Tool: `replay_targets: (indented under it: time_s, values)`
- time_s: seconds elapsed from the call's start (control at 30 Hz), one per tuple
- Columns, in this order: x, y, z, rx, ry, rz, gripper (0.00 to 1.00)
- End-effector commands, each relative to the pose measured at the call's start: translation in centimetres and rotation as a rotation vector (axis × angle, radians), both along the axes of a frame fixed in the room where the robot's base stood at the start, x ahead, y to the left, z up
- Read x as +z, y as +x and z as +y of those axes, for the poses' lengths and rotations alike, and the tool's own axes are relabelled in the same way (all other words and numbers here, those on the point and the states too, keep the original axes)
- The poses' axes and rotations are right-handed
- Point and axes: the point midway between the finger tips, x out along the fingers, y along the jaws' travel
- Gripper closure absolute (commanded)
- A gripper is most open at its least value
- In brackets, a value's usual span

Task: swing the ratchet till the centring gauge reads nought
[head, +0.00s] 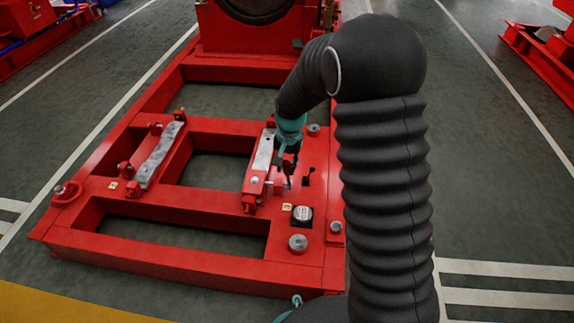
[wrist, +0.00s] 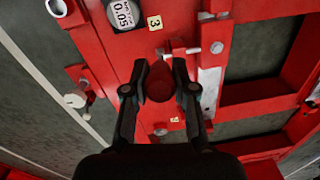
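The centring gauge (wrist: 124,14) shows at the top of the wrist view, a round pale face reading 0.05. It also shows in the head view (head: 302,213) on the red frame's near right part. My gripper (head: 287,165) reaches down over the frame beside the right-hand grey pad. In the wrist view my gripper's two dark fingers (wrist: 160,70) stand on either side of a rounded red grip (wrist: 160,82), seemingly the ratchet handle's end, and appear to touch it. The ratchet's lower part is hidden by the grip and fingers.
The red base frame (head: 180,253) has open gaps between its beams. A second grey pad (head: 159,153) lies on the left rail. A yellow tag marked 3 (wrist: 154,23) sits beside the gauge. A bolt head (head: 298,242) stands near the front. A large red machine (head: 225,35) stands behind.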

Motion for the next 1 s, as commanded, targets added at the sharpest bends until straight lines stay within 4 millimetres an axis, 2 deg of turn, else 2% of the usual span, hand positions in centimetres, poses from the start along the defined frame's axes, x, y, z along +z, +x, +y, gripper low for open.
replay_targets:
  time_s: [0.03, 0.07, 0.37, 0.57, 0.93, 0.97, 1.0]
  values:
    - [0.0, 0.0, 0.0, 0.0, 0.0, 0.0, 0.96]
    - [0.0, 0.0, 0.0, 0.0, 0.0, 0.0, 1.0]
    - [0.2, 0.2, 0.0, -0.001, 0.001, 0.009, 1.0]
    - [0.8, 1.2, -0.3, -0.001, 0.01, 0.059, 1.0]
    - [0.6, 1.6, -0.4, -0.002, 0.017, 0.084, 1.0]
    - [0.6, 1.6, -0.3, -0.001, 0.017, 0.084, 0.71]
    - [0.6, 1.6, -0.4, -0.001, 0.017, 0.084, 0.61]
